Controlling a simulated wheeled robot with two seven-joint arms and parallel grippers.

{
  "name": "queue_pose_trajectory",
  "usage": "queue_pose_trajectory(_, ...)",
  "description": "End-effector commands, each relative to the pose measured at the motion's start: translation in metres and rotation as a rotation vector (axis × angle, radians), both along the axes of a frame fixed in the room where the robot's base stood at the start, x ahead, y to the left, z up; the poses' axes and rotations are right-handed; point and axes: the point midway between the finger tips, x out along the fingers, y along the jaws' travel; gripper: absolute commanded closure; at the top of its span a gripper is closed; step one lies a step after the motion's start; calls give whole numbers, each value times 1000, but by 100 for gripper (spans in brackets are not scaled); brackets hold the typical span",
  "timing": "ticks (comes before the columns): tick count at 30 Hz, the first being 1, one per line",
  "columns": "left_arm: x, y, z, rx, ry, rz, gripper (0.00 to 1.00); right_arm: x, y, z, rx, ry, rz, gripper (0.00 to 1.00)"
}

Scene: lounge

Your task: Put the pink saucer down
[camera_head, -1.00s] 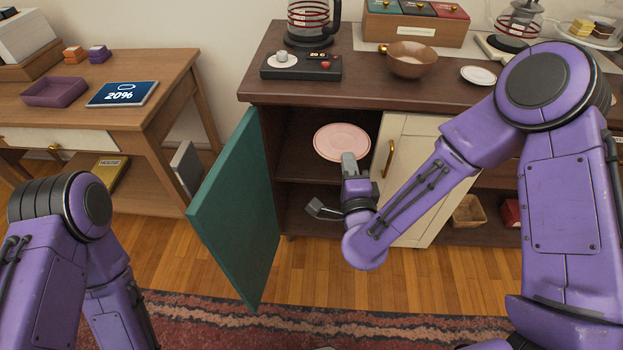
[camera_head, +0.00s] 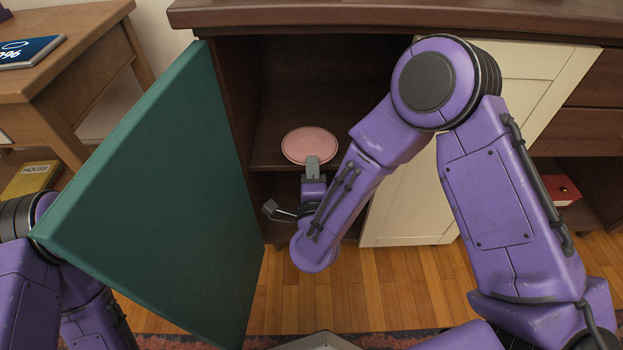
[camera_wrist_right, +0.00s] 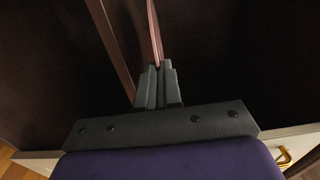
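The pink saucer (camera_head: 309,144) is a flat round disc in the open cupboard, at the height of its inner shelf (camera_head: 270,153). My right gripper (camera_head: 313,163) is shut on its near rim. In the right wrist view the saucer shows edge-on as a thin pink strip (camera_wrist_right: 154,34) between the fingertips (camera_wrist_right: 157,73). Whether the saucer touches the shelf I cannot tell. My left arm is at the lower left, partly behind the green door; its gripper is not in view.
The cupboard's green door (camera_head: 160,170) stands wide open on the left. A closed cream door (camera_head: 470,140) is on the right, behind my right arm. A red box (camera_head: 563,190) sits on a low shelf at far right. A wooden desk (camera_head: 85,75) is at the left.

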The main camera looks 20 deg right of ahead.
Motion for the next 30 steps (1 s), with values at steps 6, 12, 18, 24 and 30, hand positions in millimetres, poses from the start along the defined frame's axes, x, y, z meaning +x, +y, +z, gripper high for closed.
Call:
queue_pose_trajectory(6,-1,-1,-14,-2,1,2,40,0,1,-32,-1,0,1,100)
queue_pose_trajectory(12,-1,-1,-13,-3,1,2,40,0,0,-30,-1,0,1,100)
queue_pose_trajectory(18,-1,-1,-14,-3,1,2,40,0,0,-32,-1,0,1,70)
queue_pose_trajectory(24,-1,-1,-14,-3,1,2,40,0,0,-32,-1,0,1,70)
queue_pose_trajectory(30,-1,-1,-8,-2,1,2,40,-11,5,-28,-3,2,5,70)
